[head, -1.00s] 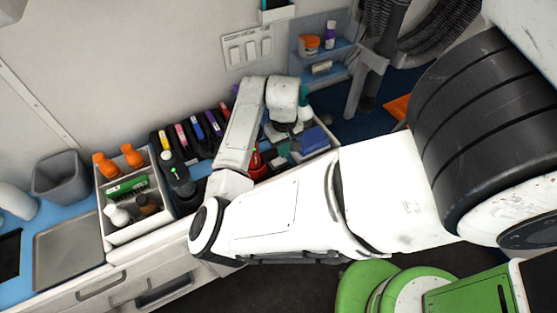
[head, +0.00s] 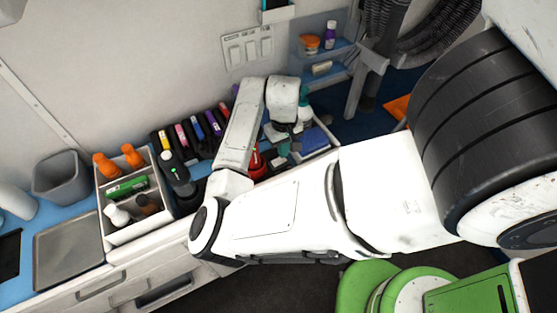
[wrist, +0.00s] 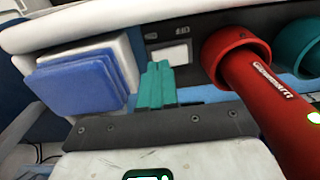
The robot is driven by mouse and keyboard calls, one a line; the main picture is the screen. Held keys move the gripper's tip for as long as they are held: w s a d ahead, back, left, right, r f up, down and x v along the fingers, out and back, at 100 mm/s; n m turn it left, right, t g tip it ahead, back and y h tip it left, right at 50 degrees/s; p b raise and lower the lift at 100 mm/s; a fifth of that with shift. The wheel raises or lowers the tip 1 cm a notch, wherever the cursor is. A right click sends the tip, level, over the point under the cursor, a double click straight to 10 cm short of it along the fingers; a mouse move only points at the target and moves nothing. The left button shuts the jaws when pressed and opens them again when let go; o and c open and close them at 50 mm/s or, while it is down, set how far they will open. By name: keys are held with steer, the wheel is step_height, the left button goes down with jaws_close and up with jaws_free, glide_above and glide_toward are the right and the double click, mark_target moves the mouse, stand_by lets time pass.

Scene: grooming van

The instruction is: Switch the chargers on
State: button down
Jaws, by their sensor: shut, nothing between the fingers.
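My gripper (wrist: 157,85) has teal fingers pressed together with nothing between them. In the wrist view they point at a dark strip (wrist: 200,30) bearing a pale rectangular piece (wrist: 170,55); I cannot tell whether it is a switch or whether the fingertips touch it. A red clipper (wrist: 265,95) stands in a red ring holder just right of the fingers, with a small green light. A teal holder (wrist: 305,45) is farther right. In the head view my gripper (head: 284,148) is partly hidden by my wrist. Dark upright holders with coloured bands (head: 196,128) stand along the wall.
Folded blue cloths (wrist: 80,80) lie left of the fingers in the wrist view. A white caddy (head: 140,232) with orange-capped bottles, a grey bin (head: 60,178) and a metal tray (head: 66,246) are on the counter. A wall plate (head: 248,48) with several rockers is above.

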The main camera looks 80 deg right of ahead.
steer(key=shift+f+b, duration=0.55)
steer(key=shift+f, duration=0.5)
stand_by(0.8)
steer(key=shift+r, duration=0.1)
step_height(320, 180, up, 7)
steer(key=p, duration=0.7)
steer(key=shift+s, duration=0.1)
stand_by(0.6)
